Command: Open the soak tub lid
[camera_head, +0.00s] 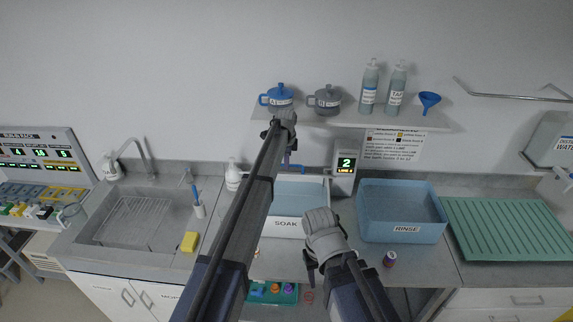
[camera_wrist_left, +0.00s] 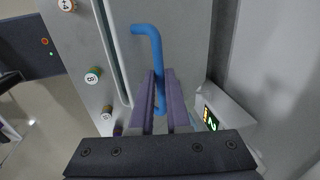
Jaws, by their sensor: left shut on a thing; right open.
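The soak tub (camera_head: 287,225) is a white tub labelled SOAK on the counter; my left arm crosses in front of it. Pale blue shows inside its rim. My left gripper (camera_head: 288,152) is above the tub's back edge. In the left wrist view its fingers (camera_wrist_left: 159,98) are closed around a blue bent bar handle (camera_wrist_left: 147,30). The lid itself is mostly hidden by my arm, and I cannot tell its angle. My right gripper (camera_head: 314,274) is open and empty, low in front of the tub's right side.
A blue rinse tub (camera_head: 405,229) stands to the right, then a green ribbed tray (camera_head: 515,228). A timer (camera_head: 345,168) stands behind. A shelf (camera_head: 350,120) with jugs and bottles hangs above. A sink (camera_head: 130,222) and yellow sponge (camera_head: 189,242) are at left. A small jar (camera_head: 390,259) stands at the front edge.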

